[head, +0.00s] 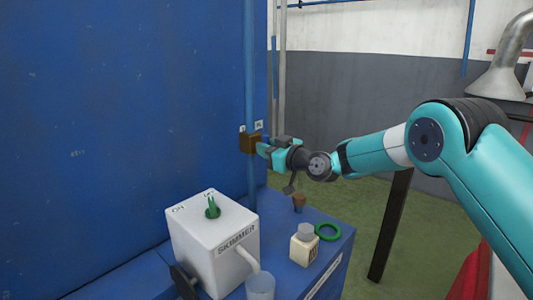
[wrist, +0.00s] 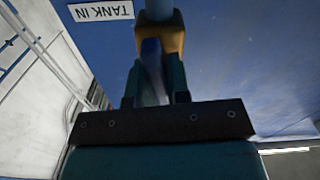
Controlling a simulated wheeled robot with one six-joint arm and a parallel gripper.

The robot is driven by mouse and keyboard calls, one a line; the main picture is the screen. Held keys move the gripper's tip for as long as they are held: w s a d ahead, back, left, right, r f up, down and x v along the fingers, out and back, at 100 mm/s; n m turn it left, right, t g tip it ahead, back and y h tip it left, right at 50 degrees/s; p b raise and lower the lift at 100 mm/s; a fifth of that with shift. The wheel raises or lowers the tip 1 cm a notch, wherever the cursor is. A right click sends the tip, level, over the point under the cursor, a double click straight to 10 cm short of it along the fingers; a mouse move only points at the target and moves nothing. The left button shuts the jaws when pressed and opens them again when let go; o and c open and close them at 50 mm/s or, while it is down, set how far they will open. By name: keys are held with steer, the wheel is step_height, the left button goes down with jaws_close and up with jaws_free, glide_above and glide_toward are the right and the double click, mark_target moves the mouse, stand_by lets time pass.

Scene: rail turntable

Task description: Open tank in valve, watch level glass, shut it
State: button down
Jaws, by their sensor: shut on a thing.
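The tank in valve is a brass-coloured block (head: 249,143) on an upright blue pipe (head: 250,70) in front of the blue wall. In the wrist view the brass body (wrist: 174,38) sits just beyond my fingertips, beside a white TANK IN label (wrist: 100,10). My gripper (head: 264,149) is at the valve's right side. In the wrist view my gripper (wrist: 153,78) is shut on the blue valve lever (wrist: 152,60), which sticks out from the body between the fingers. In the head view the fingers hide the lever. I cannot make out a level glass.
Below stands a white SKIMMER box (head: 205,250) with a green knob (head: 212,208) and a spout over a clear cup (head: 260,285). A small jar (head: 304,246), a green ring (head: 328,231) and a brown piece (head: 299,202) are on the blue bench. Green floor lies right.

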steer(key=shift+m+b, duration=0.6)
steer(key=shift+m, duration=0.4)
steer(key=c, duration=1.1)
jaws_free()
steer(key=b+v, duration=0.5)
steer(key=v, duration=1.2)
steer(key=shift+s+d, duration=0.2)
steer(key=shift+d, duration=0.05)
